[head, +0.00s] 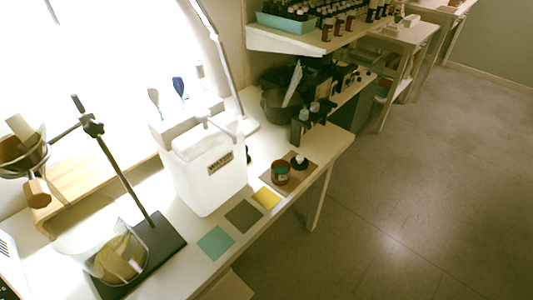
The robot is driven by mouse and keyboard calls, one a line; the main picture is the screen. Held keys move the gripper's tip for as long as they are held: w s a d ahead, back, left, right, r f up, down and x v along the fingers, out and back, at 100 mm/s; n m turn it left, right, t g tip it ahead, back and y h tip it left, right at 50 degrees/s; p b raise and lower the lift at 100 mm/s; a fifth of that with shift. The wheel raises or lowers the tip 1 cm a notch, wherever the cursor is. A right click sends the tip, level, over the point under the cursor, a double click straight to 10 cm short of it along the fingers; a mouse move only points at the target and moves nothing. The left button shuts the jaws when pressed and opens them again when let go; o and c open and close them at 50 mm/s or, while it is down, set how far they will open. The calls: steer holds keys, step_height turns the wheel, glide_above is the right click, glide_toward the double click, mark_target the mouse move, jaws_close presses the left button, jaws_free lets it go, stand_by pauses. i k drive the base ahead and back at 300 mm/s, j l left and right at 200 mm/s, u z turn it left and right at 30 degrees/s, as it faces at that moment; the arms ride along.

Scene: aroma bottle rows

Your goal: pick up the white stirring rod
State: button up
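I cannot make out a white stirring rod for certain. A slim white piece (293,84) leans up out of a dark bowl (276,104) at the back of the bench; it is too small to tell whether it is a rod. A white handle-like bar lies across the top of a white labelled canister (203,172) in the middle of the bench. A glass beaker (104,262) with something yellowish in it stands at the front left. My gripper is not in view.
A stand (128,190) with a clamp rises beside the beaker, holding a vessel at left. Coloured squares, including a teal one (215,243), line the bench edge near a small jar (280,172). A shelf (290,42) holds bottle rows. The floor (430,190) at right is clear.

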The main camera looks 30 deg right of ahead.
mark_target(199, 69)
steer(key=i+j+z, duration=0.7)
steer(key=i, duration=0.1)
